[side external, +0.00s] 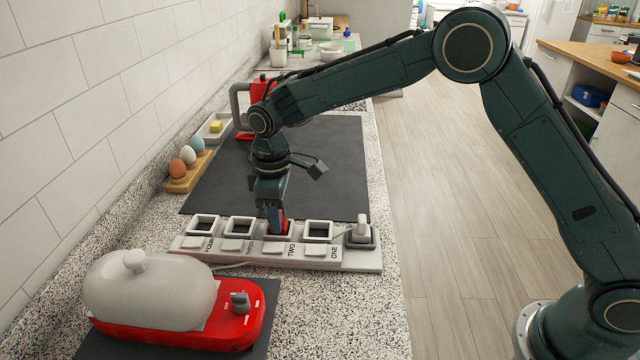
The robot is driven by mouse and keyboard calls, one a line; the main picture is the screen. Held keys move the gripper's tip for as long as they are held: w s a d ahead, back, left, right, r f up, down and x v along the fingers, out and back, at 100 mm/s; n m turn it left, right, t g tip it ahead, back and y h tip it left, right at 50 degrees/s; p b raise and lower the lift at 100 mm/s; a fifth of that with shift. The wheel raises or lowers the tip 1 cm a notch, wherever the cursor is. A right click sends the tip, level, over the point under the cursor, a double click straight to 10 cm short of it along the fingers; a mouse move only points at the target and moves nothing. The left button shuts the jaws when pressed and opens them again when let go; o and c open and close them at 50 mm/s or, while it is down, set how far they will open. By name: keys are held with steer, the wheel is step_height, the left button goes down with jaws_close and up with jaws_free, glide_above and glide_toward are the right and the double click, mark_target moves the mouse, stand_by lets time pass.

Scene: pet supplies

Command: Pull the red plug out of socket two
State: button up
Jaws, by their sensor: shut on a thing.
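A white power strip (360,262) with a row of square sockets lies across the near part of the worktop. The labels ONE (335,251) and TWO (292,250) are readable on it. The red plug (285,227) is at socket two (270,237). My gripper (274,218) points down over this socket and is shut on the red plug. The fingers hide much of the plug, and I cannot tell how deep it sits.
A white plug (361,231) stands at the strip's right end. A red appliance with a pale domed lid (150,290) is in front on the left. Coloured eggs (189,155) sit in a wooden holder by the wall. The dark mat (335,165) behind the strip is largely clear.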

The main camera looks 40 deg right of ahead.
steer(key=shift+r, duration=2)
steer(key=shift+d+r, duration=0.1)
